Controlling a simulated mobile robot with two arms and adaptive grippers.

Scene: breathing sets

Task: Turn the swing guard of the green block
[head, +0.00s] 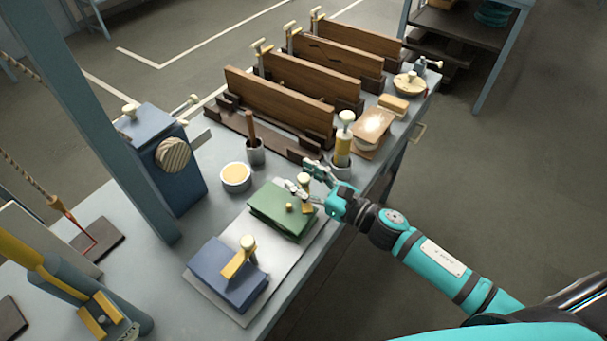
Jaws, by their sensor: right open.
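The green block (275,214) lies on a pale sheet at the front of the bench. My left gripper is not in view.
A blue block (228,276) with a yellow guard (239,262) lies nearer on the sheet (216,311). A cream-filled bowl (236,177), a cup with a wooden handle (254,153) and a yellow-handled tool (343,145) stand close behind. Wooden boards (280,104) stand farther back.

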